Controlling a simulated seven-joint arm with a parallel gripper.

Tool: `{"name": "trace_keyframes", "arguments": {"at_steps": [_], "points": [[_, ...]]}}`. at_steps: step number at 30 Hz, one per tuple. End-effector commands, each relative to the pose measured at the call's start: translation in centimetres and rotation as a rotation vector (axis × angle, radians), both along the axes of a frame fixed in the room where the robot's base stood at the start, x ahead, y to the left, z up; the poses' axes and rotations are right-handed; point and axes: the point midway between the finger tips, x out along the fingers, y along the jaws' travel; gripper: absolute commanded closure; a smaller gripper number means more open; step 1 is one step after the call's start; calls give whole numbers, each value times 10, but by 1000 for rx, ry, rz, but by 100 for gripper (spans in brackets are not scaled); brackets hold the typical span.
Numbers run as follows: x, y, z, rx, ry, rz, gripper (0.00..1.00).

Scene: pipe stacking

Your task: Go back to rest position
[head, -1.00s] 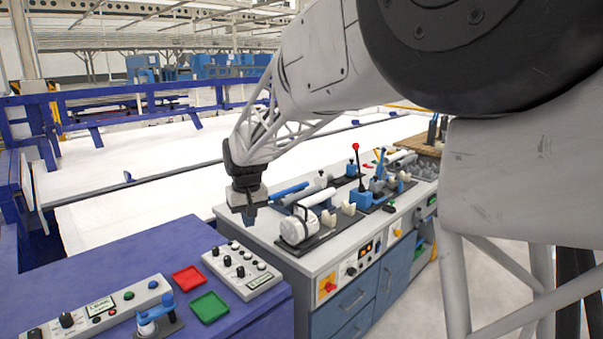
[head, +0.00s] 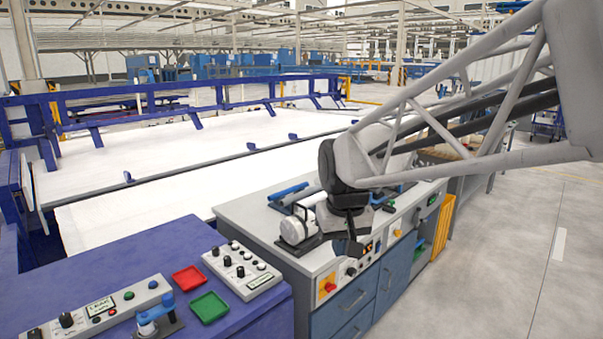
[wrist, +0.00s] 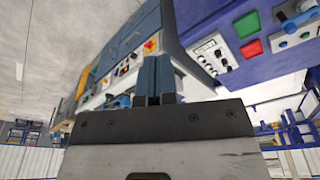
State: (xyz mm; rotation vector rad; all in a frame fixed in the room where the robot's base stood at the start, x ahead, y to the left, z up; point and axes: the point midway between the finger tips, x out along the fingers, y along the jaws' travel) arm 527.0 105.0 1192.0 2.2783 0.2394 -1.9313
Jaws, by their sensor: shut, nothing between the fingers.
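My gripper (head: 354,248) hangs at the front edge of the grey workbench (head: 240,212) in the head view, over the front panel with its knobs. In the wrist view the two fingers of my gripper (wrist: 157,80) are together with nothing between them. A white cylindrical part (head: 297,229) sits on the workbench to the left of my gripper. A blue pipe-like piece (head: 288,191) lies behind it. My wrist and arm hide much of the rest of the bench top.
A blue table (head: 130,270) at the left holds a red tray (head: 188,279), a green tray (head: 209,307) and control boxes (head: 242,270). Blue drawers (head: 352,296) are under the bench. The floor (head: 530,270) at the right is clear.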

Motion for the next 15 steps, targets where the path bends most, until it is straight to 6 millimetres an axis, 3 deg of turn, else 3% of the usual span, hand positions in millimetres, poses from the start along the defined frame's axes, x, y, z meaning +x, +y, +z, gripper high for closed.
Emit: {"name": "trace_keyframes", "arguments": {"at_steps": [3,15], "points": [[-28,-21,-1,2,-10,-32,100],[-118,-73,-18,7,-39,-133,100]]}}
